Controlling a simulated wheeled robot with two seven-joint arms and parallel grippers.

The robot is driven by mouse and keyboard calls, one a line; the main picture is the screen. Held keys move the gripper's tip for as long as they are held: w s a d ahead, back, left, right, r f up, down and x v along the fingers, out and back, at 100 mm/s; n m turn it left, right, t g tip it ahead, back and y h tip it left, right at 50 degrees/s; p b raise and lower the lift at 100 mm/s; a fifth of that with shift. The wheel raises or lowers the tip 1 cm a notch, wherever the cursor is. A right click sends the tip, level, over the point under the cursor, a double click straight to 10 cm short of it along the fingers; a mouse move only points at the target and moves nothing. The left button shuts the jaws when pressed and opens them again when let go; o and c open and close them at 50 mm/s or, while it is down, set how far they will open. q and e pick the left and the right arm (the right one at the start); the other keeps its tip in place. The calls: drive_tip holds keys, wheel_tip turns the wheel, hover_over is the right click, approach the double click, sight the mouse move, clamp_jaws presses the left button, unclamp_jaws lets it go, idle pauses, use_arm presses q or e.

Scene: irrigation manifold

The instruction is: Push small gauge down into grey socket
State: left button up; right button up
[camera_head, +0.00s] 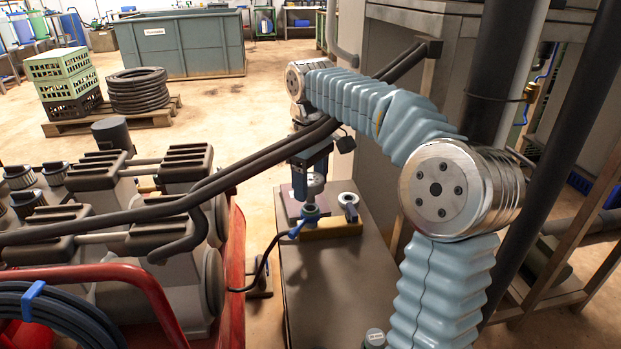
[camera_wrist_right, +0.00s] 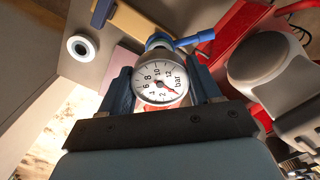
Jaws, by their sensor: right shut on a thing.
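The small gauge (camera_wrist_right: 160,82), with a round white dial marked in bar, sits between the blue fingers of my right gripper (camera_wrist_right: 158,88). In the head view the right gripper (camera_head: 312,185) points down, shut on the gauge (camera_head: 315,183). Directly below the gauge is a grey fitting with a blue lever (camera_head: 303,222), likely the grey socket; it shows in the wrist view behind the gauge (camera_wrist_right: 158,41). My left gripper is not in view.
Dark hoses (camera_head: 170,208) cross at left; a grey cabinet stands at right.

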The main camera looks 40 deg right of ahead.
sight(311, 201)
drive_tip(key=shift+f, duration=0.4)
idle(0.8)
drive_tip(key=shift+f, duration=0.45)
idle(0.5)
drive_tip(key=shift+f, duration=0.2)
drive_tip(key=shift+f+b, duration=0.3)
drive_tip(key=shift+f, duration=0.1)
drive_tip(key=shift+f+b, duration=0.45)
drive_tip(key=shift+f, duration=0.4)
idle(1.1)
drive_tip(key=o, duration=1.3)
